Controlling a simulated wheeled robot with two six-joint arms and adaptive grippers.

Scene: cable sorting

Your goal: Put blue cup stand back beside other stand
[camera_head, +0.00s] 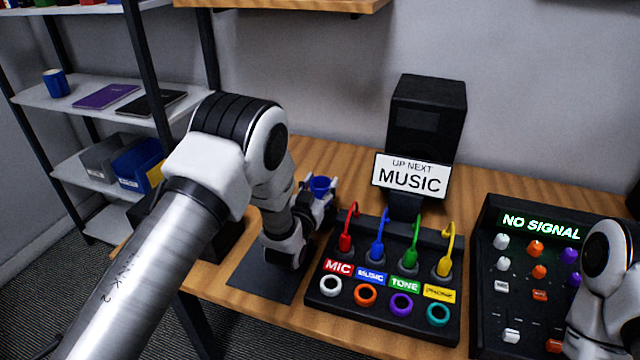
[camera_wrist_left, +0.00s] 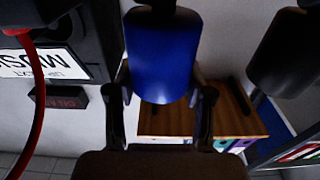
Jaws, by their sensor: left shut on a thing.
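The blue cup stand (camera_head: 320,184) is a small blue cup shape, partly hidden by the fingers in the head view. My left gripper (camera_head: 319,194) is shut on it, near the back of the desk, left of the music sign. In the upside-down left wrist view the blue cup stand (camera_wrist_left: 165,58) sits between the two fingers of the left gripper (camera_wrist_left: 162,98), with a dark part at its end. A dark thing of similar shape (camera_wrist_left: 283,50), perhaps the other stand, shows to its side, apart from it. My right gripper is out of view.
A cable panel (camera_head: 385,325) with several coloured plugs stands right of the left gripper. A dark mat (camera_head: 262,278) lies under my left arm. A shelf (camera_head: 90,90) holds a blue mug (camera_head: 55,84).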

